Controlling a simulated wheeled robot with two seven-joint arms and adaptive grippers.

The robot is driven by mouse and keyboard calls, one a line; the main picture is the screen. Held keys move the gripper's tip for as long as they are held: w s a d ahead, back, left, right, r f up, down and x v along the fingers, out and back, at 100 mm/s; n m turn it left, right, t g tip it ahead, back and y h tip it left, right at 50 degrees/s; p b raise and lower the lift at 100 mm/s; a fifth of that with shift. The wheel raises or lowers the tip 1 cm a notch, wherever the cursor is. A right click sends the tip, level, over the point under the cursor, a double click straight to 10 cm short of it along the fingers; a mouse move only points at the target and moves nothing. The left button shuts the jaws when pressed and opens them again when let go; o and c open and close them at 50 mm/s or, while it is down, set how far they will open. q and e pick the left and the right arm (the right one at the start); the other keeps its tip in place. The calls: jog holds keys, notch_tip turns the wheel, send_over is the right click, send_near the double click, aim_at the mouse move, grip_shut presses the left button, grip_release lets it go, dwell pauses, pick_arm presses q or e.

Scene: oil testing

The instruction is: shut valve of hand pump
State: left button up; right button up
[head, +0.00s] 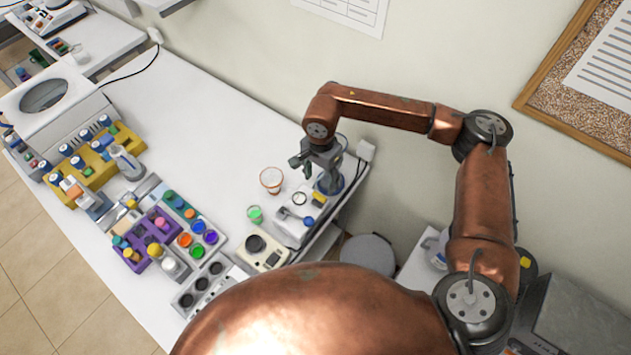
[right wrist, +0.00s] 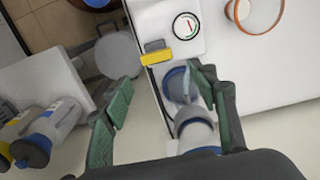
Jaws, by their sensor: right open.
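The hand pump (head: 291,230) appears to be the white unit near the table's right edge. It has a round gauge, a blue knob (head: 309,221) and a yellow piece (head: 318,198), which may be the valve. In the right wrist view, the gauge (right wrist: 187,27) and yellow piece (right wrist: 170,53) lie just beyond my fingertips. My right gripper (head: 313,163) is open, its green-padded fingers (right wrist: 163,82) spread wide. A clear blue-rimmed vessel (right wrist: 179,86) shows between them, close to the right finger; contact cannot be told. My left gripper is out of view.
An orange-rimmed glass beaker (head: 271,180) and a green cup (head: 255,214) stand left of the pump. Racks of colored bottles (head: 150,240) fill the table's left side. A round grey stool (head: 368,253) stands beyond the right edge. The table's middle is clear.

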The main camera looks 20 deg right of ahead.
aim_at(319, 196)
jog(key=f, duration=0.1)
jog(key=s+f, duration=0.1)
jog(key=f, duration=0.1)
jog(key=shift+s+a+f, duration=0.2)
jog(key=shift+f, duration=0.1)
jog(key=f, duration=0.1)
jog(key=w+f, duration=0.1)
jog(key=f, duration=0.1)
jog(key=shift+p, duration=0.4)
jog(key=shift+s, duration=0.25)
jog(key=shift+w+f, duration=0.1)
jog(key=shift+c, duration=0.2)
jog(key=shift+c, duration=0.8)
jog(key=c, duration=1)
